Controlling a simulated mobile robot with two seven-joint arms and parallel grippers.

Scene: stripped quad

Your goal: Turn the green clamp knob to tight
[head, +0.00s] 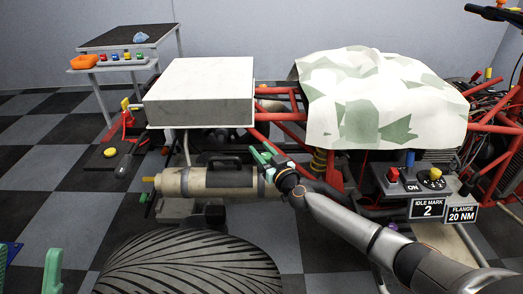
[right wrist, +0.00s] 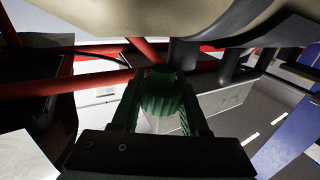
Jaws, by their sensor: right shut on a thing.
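The ribbed dark green clamp knob (right wrist: 165,95) sits between the two green fingers of my right gripper (right wrist: 163,112) in the right wrist view. The fingers are shut on its sides. In the head view my right gripper (head: 265,157) is at the right end of a beige cylinder (head: 215,181), and its wrist and fingers hide the knob there. I cannot read the knob's setting. The green fingers of my left gripper (head: 30,268) show at the bottom left of the head view, apart and away from the knob.
Red frame tubes (head: 283,116) run behind the cylinder. A white box (head: 200,90) and a camouflage cloth (head: 375,98) lie above on the frame. A large black tyre (head: 190,265) fills the bottom. A switch panel (head: 415,180) stands at the right. Checkered floor is open at left.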

